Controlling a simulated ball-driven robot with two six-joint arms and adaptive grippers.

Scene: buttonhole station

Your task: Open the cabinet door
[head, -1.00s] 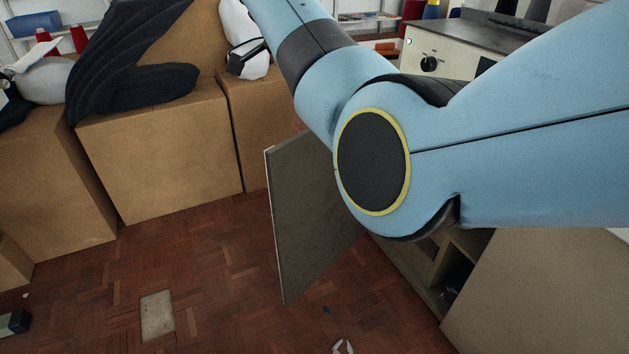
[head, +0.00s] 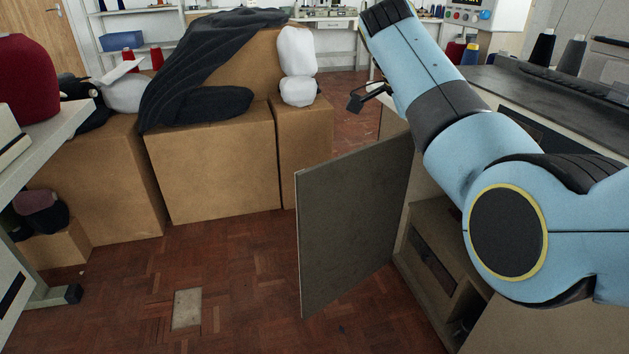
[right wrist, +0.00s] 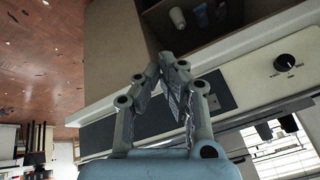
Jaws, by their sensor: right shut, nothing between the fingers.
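The cabinet door (head: 345,235) is a dark grey-brown panel in the head view. It stands swung out, well open, with the cabinet's lower shelves (head: 436,245) showing to its right. My right arm crosses over the cabinet from the right. Its gripper (head: 368,98) is above and beyond the door's top edge, apart from it in the picture. In the right wrist view, my right gripper (right wrist: 167,75) is shut and empty in front of the cabinet's pale front (right wrist: 235,90). The open cabinet inside (right wrist: 215,25) holds small bottles. My left gripper is out of view.
Cardboard boxes (head: 212,180) with dark cloth (head: 205,65) and white bundles (head: 297,65) stand behind the door to the left. A white table (head: 45,140) is at the left edge. The wooden floor (head: 240,270) before the door is mostly clear.

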